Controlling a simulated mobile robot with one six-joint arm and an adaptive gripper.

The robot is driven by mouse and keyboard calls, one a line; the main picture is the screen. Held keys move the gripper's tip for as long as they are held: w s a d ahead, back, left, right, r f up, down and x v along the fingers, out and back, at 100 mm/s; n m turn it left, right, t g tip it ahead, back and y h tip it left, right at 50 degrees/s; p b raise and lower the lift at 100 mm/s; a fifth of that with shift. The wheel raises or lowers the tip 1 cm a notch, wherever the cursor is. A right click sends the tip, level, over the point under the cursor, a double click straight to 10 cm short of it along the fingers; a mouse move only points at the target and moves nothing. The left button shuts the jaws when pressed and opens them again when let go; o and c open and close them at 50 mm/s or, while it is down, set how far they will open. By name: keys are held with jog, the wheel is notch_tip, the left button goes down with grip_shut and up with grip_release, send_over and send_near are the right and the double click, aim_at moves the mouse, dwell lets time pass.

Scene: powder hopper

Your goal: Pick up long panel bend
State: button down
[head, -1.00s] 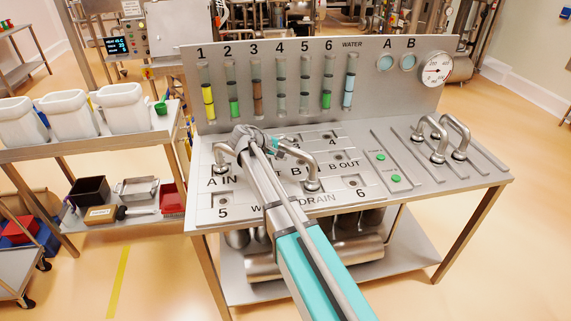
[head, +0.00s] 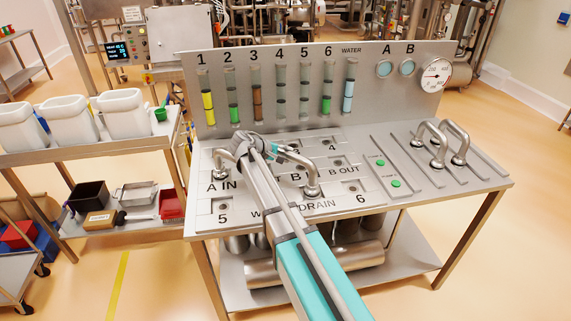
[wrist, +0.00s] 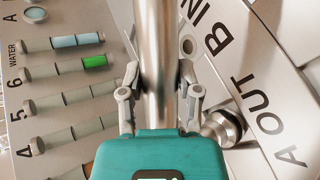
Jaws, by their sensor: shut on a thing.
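The long panel bend (head: 303,165), a shiny steel pipe arch, spans the panel top from near A IN on the left to between B IN and B OUT on the right. My gripper (head: 265,150) reaches over its middle from the front and is shut on it. In the wrist view my gripper's fingers (wrist: 158,92) sit on both sides of the pipe (wrist: 155,40). The right foot of the bend appears to be at the panel surface. The arm hides part of the middle, and I cannot tell whether the left foot touches the panel.
Two shorter bends (head: 436,148) (head: 457,138) stand on the slotted right part of the table. An upright board (head: 300,65) with tubes and a gauge (head: 436,75) rises behind. A cart (head: 85,152) with white bins is at the left. Two green buttons (head: 381,162) (head: 396,184) sit right of B OUT.

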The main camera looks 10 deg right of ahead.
jog(key=shift+r, duration=0.2)
notch_tip(320, 180, up, 10)
jog(key=p, duration=1)
jog(key=shift+f, duration=0.2)
dwell(0.6)
